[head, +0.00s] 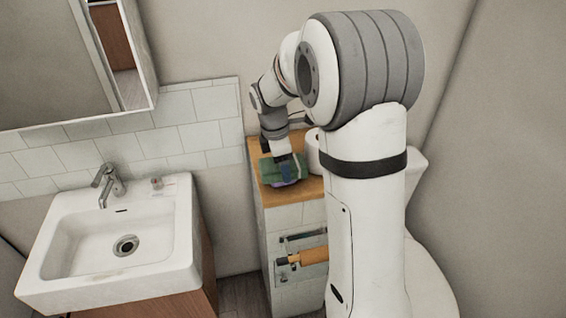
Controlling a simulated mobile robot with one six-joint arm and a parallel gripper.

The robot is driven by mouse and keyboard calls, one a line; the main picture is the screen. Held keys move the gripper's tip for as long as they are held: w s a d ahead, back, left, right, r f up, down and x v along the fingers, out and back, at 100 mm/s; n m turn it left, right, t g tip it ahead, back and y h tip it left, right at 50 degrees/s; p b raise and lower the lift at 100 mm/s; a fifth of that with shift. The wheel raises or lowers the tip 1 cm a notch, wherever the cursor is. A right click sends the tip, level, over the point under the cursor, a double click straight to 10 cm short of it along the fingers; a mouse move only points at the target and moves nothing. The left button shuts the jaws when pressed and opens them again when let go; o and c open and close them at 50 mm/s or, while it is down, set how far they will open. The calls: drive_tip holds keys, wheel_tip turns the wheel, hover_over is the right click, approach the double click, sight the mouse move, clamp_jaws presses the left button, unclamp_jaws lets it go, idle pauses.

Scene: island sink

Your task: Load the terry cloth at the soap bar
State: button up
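A folded green and blue-purple cloth (296,167), which looks like the terry cloth, lies on the wooden-topped ledge (312,189) right of the sink. My gripper (284,160) points down at the cloth's top, touching it or just above it. Its fingers are too small and dark to show whether they are open or shut on the cloth. A small pinkish-brown item (157,183) sits on the sink's back rim, right of the tap; it may be the soap bar, but it is too small to be sure.
The white sink (75,225) with its metal tap (109,184) stands at the left. A white roll (313,150) stands on the ledge behind my arm. A holder with an orange-brown roll (313,256) sticks out below. A mirror cabinet (60,60) hangs above the sink.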

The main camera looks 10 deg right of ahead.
drive_tip(key=shift+f, duration=0.6)
idle(1.5)
drive_tip(key=shift+r+p, duration=2.65)
drive_tip(key=shift+r, duration=1)
drive_tip(key=shift+f, duration=0.1)
